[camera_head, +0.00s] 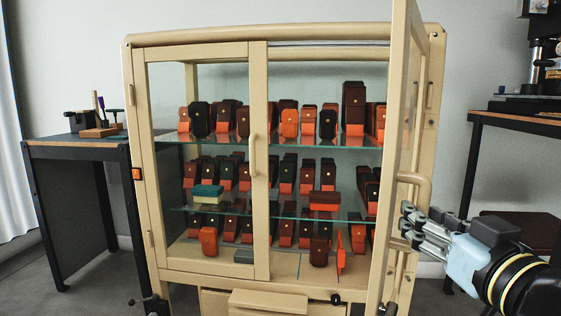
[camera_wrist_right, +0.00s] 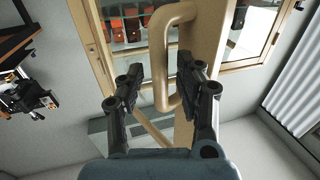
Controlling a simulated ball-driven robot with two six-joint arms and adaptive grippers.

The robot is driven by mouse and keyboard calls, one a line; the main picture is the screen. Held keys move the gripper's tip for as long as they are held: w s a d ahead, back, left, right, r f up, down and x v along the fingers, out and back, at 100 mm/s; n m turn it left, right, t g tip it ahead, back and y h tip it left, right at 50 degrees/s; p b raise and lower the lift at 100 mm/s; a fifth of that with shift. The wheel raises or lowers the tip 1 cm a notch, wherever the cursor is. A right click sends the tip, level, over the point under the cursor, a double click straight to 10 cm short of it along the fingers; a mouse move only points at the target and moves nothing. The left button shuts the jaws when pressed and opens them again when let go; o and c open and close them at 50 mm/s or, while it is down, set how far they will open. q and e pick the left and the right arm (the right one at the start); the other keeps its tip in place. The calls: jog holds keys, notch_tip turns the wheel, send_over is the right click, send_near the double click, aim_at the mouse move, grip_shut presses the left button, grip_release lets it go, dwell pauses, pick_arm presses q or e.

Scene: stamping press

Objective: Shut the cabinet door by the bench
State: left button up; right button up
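The cream cabinet (camera_head: 200,38) stands in the middle of the head view. Its left glass door (camera_head: 259,205) is shut. Its right door (camera_head: 397,125) stands open, swung out toward me and seen almost edge-on. That door's looped handle (camera_head: 426,190) is on the side facing my right gripper (camera_head: 408,226). In the right wrist view the handle (camera_wrist_right: 160,65) lies between the two spread fingers of my right gripper (camera_wrist_right: 157,70); they do not look closed on it. My left gripper is not in view.
Several orange, brown and black blocks stand on the cabinet's glass shelves (camera_head: 220,143). A drawer (camera_head: 268,302) is below. A bench (camera_head: 75,140) with small tools stands left. Another bench (camera_head: 525,124) with a dark machine (camera_head: 541,50) stands right.

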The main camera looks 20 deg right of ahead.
jog(key=shift+w+d, duration=0.1)
jog(key=shift+w, duration=0.3)
jog(key=shift+c, duration=0.6)
jog(key=shift+s, duration=0.1)
grip_shut()
jog(key=shift+w+a+f, duration=0.1)
jog(key=shift+w+a, duration=0.25)
jog(key=shift+w, duration=0.15)
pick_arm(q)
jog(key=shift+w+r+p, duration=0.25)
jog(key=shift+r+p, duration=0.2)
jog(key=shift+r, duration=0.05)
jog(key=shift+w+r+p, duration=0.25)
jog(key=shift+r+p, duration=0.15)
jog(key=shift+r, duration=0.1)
pick_arm(e)
jog(key=w+a, duration=0.4)
jog(key=w, duration=0.3)
jog(key=shift+a, duration=0.2)
jog(key=shift+w, duration=0.1)
